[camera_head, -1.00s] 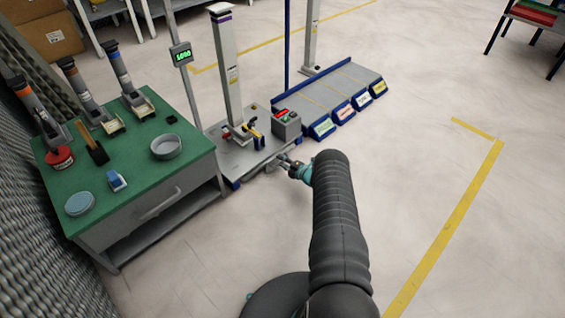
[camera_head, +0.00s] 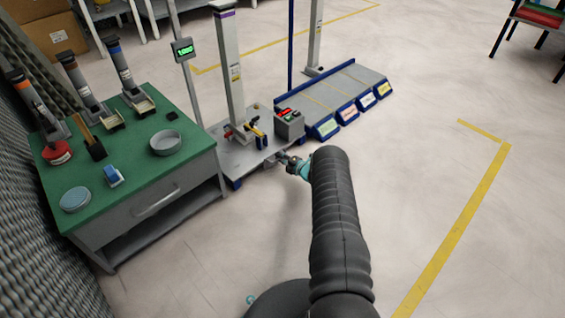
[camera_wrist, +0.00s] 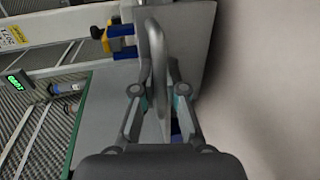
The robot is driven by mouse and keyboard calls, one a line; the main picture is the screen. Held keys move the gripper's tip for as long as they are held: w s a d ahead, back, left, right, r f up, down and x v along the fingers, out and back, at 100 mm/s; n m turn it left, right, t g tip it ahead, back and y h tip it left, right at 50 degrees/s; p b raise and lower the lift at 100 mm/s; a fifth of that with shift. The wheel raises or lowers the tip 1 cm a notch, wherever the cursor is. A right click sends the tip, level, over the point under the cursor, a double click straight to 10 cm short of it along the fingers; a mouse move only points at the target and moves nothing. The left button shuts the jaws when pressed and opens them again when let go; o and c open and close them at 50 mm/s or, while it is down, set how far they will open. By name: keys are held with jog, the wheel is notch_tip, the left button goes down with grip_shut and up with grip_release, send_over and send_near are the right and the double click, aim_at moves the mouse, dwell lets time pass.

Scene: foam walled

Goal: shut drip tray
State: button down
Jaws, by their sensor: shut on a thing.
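The drip tray (camera_head: 271,164) shows as a small grey part at the front edge of the pump stand's base plate (camera_head: 236,164), low near the floor. My gripper (camera_head: 284,158) is at its outer side, with the arm reaching from the lower right. In the wrist view a curved grey metal bar (camera_wrist: 157,50), seemingly the tray's handle, runs between the two fingers of my gripper (camera_wrist: 158,92). The fingers are shut on it. The tray's body is mostly hidden, and I cannot tell how far it stands out.
A green-topped bench (camera_head: 135,150) with a drawer handle, dish and tools stands left. A grey column (camera_head: 228,65), yellow clamp (camera_head: 255,130) and control box (camera_head: 289,124) stand on the base plate. A low blue-edged rack (camera_head: 335,95) is behind. Floor to the right is clear.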

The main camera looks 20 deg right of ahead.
jog(key=shift+w+r, duration=0.1)
jog(key=shift+w, duration=0.05)
jog(key=c, duration=1.2)
grip_release()
jog(key=shift+a, duration=0.1)
jog(key=shift+s+d, duration=0.25)
jog(key=shift+s, duration=0.25)
jog(key=v, duration=1.1)
jog(key=shift+a, duration=0.1)
